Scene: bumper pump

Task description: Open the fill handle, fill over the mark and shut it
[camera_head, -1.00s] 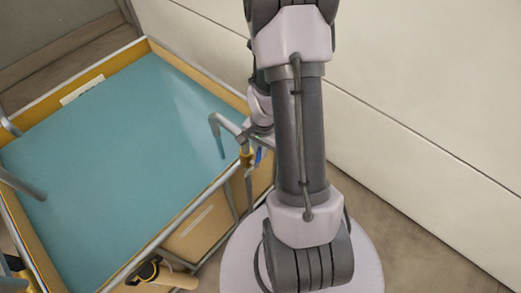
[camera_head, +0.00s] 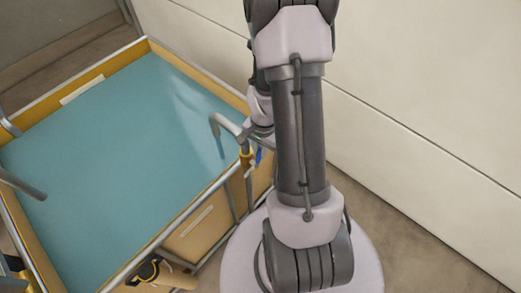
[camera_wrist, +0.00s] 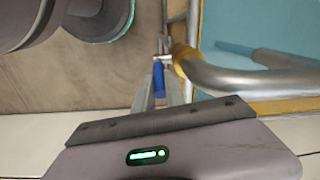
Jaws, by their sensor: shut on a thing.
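A blue fill handle (camera_wrist: 159,79) sits beside a yellow collar (camera_wrist: 183,62) on a grey pipe; in the head view the handle (camera_head: 258,156) is partly hidden by my arm. My gripper (camera_wrist: 158,92) is shut on the blue handle. The curved grey spout (camera_head: 228,125) reaches over the tank (camera_head: 207,194). A darker teal streak (camera_head: 220,147) below its mouth looks like running water. Teal liquid (camera_head: 110,160) covers the tank's inside. A pale strip (camera_head: 82,90) on the far-left wall, perhaps the mark, shows above the liquid.
The tank has yellow walls and a grey metal rim. Another grey pipe (camera_head: 22,186) enters at the left. A black and yellow fitting (camera_head: 150,271) sits low at the front. A pale wall (camera_head: 420,90) stands behind my arm. Brown floor is clear at the right.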

